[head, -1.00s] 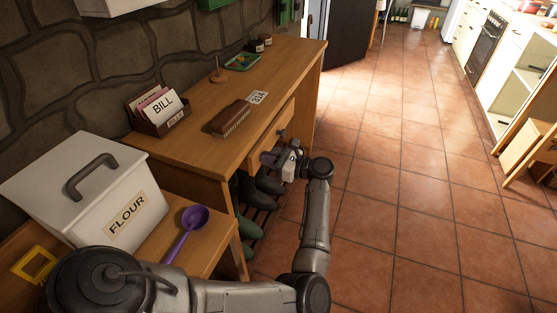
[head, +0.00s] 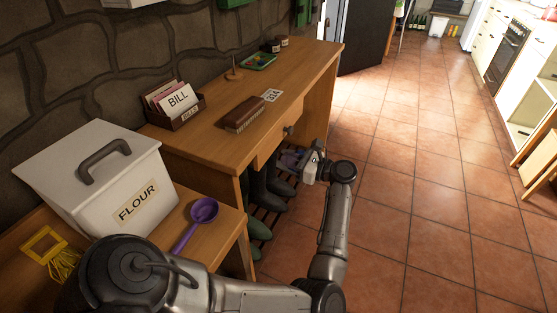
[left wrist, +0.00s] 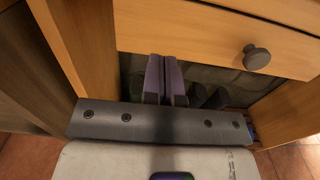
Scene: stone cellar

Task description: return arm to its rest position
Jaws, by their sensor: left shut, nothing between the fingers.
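My left arm (head: 335,225) reaches forward from the bottom of the head view and bends inward toward the front of the wooden desk. Its gripper (head: 288,158) is below the desk's drawer, near the open space under it. In the left wrist view the two purple fingers (left wrist: 165,80) lie side by side, shut and empty. The drawer (left wrist: 215,40), with a dark round knob (left wrist: 256,58), looks closed and sits just above the fingers. My right arm and gripper are not in view.
Boots (head: 258,190) stand on a slatted rack under the desk (head: 300,75). A brush (head: 244,113) and a bill holder (head: 187,120) are on top. A flour bin (head: 90,190) and purple scoop (head: 204,210) are at left. Tiled floor (head: 420,190) is clear at right.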

